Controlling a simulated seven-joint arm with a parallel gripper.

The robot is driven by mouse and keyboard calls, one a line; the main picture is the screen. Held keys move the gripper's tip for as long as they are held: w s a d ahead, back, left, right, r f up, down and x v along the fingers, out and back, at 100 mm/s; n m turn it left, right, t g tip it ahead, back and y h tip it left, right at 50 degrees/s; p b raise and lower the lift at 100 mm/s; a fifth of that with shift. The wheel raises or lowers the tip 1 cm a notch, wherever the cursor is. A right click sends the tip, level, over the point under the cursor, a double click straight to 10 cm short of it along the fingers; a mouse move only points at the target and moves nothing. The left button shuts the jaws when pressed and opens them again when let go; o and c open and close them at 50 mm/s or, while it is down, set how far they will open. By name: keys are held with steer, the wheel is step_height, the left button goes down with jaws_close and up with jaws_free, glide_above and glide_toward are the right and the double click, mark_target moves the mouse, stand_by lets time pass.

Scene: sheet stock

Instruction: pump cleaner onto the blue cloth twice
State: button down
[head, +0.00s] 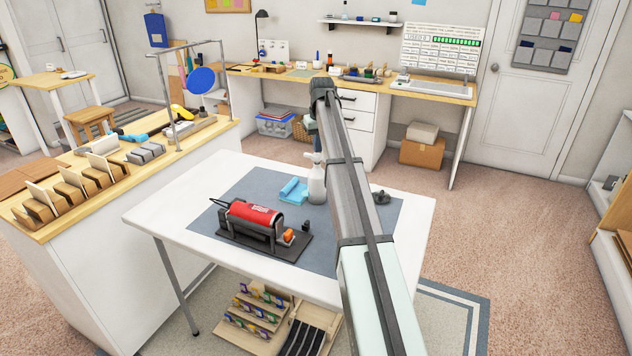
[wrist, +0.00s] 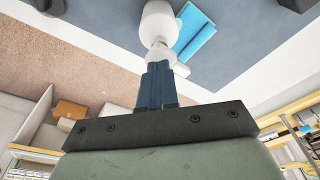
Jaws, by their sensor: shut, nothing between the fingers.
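The white cleaner bottle (head: 317,182) stands upright on the grey mat, with its pump head (head: 314,157) on top. The folded light-blue cloth (head: 293,190) lies on the mat just left of the bottle in the head view. In the wrist view the bottle (wrist: 158,22) and cloth (wrist: 196,33) are near the top. My gripper (wrist: 157,66) is shut and empty, with its fingertips at the pump head (wrist: 159,54). I cannot tell whether they touch it. In the head view my arm hides most of the gripper.
A red cylinder in a dark holder (head: 250,218) sits at the front left of the grey mat (head: 215,203). A small dark object (head: 381,197) lies right of my arm. The white table (head: 160,215) has free room along its left edge.

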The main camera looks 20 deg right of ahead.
step_height(320, 180, up, 7)
stand_by(0.8)
steer(key=c, duration=1.8)
jaws_free()
steer(key=shift+f, duration=0.1)
steer(key=shift+f, duration=3.15)
jaws_close()
